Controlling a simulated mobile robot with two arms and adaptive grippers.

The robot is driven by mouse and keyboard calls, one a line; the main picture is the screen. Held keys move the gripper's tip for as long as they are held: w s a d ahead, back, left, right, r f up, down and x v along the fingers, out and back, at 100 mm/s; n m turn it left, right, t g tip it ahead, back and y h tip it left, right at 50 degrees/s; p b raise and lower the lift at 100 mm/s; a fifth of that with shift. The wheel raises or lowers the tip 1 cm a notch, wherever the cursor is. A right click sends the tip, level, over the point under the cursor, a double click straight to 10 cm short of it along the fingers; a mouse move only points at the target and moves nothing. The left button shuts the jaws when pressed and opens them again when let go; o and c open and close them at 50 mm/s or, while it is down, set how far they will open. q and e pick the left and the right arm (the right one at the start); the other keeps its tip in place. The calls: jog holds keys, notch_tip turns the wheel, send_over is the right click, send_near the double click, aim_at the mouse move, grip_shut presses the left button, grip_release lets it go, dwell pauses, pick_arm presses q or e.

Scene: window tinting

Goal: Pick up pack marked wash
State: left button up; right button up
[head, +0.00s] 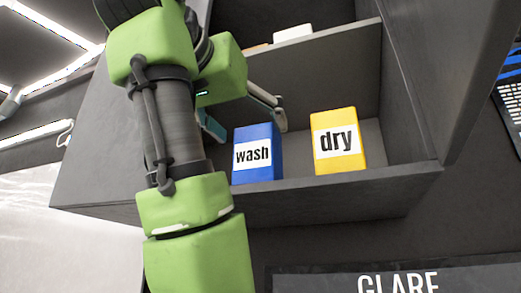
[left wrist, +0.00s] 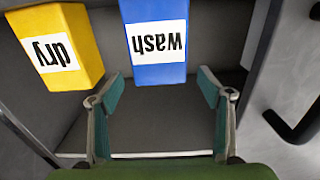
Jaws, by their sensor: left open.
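The wash pack (head: 257,155) is a blue box with a white label reading "wash". It stands upright on the lower shelf of a grey cabinet. My left gripper (head: 241,116) is open, with its fingers near the two sides of the pack's upper part in the head view. In the left wrist view, the wash pack (left wrist: 157,40) appears upside down, just beyond and roughly centred between the open fingertips (left wrist: 160,85). The gap between the fingers is empty. My right gripper is not in view.
A yellow pack marked "dry" (head: 338,142) stands to the right of the wash pack on the same shelf (head: 400,176). An upper shelf (head: 335,42) lies above, with a white object (head: 293,33) on it. The cabinet's side walls bound the space.

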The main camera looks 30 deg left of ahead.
pick_arm(q)
jog(key=shift+w, duration=0.3)
jog(key=p, duration=0.1)
jog(key=w+p, duration=0.1)
jog(key=shift+w+a+r+p, duration=0.25)
jog(key=shift+w+r+p, duration=0.05)
jog(key=shift+w+p, duration=0.1)
jog(key=shift+f+p+x, duration=0.2)
jog(key=shift+p+x, duration=0.15)
jog(key=shift+x, duration=0.85)
jog(key=shift+w+a+f, duration=0.15)
jog(key=shift+w, duration=0.25)
jog(key=shift+s, duration=0.25)
jog(key=shift+c, duration=1.2)
jog(key=shift+s, duration=0.1)
jog(key=c, duration=1.1)
jog(key=shift+o, duration=0.2)
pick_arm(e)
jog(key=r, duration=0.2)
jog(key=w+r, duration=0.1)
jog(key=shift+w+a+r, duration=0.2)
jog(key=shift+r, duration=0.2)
